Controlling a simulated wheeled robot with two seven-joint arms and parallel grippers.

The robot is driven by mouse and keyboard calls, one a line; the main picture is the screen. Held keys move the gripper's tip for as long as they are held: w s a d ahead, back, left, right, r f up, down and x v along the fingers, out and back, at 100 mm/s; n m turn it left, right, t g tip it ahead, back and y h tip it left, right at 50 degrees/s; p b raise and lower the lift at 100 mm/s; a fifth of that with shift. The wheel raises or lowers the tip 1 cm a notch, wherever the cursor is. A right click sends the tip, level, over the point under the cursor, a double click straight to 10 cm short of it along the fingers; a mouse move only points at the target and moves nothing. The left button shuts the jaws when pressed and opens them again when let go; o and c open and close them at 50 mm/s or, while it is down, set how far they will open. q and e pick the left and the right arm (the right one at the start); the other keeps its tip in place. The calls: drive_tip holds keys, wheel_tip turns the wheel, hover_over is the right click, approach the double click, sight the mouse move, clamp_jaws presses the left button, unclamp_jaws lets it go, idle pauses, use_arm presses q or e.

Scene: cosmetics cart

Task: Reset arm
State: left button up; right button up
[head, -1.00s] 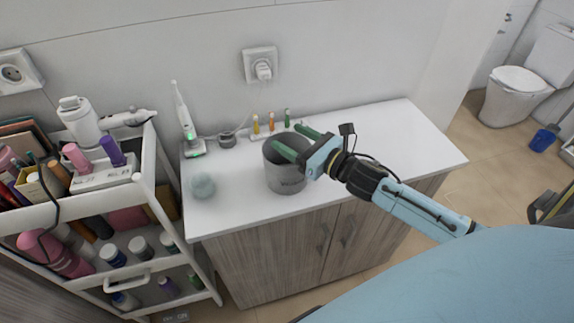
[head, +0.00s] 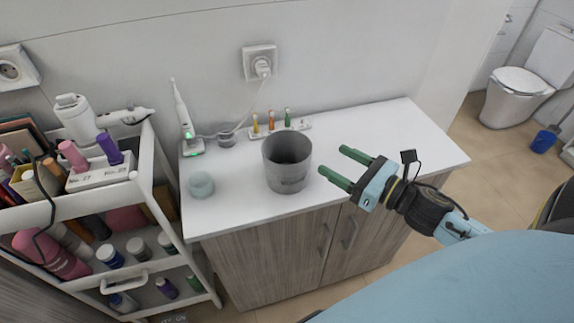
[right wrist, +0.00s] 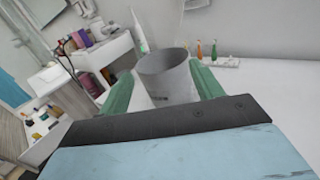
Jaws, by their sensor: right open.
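My right gripper (head: 332,165) is open and empty, with two green fingers, to the right of a grey bucket (head: 287,173). It is apart from the bucket in the head view. The bucket stands upright on the white counter (head: 385,135), and its inside looks dark. In the right wrist view the bucket (right wrist: 166,80) shows ahead, between the two green fingers, with a clear gap. My left gripper is not in view.
On the counter stand a glass jar (head: 201,185), an electric toothbrush (head: 184,118) on its charger, and a strip of small coloured brush heads (head: 271,126). A white cart (head: 60,215) with cosmetics stands at the left. The counter's right side is clear.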

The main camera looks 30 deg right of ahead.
drive_tip(key=shift+s+d, duration=0.1)
drive_tip(key=shift+s, duration=0.25)
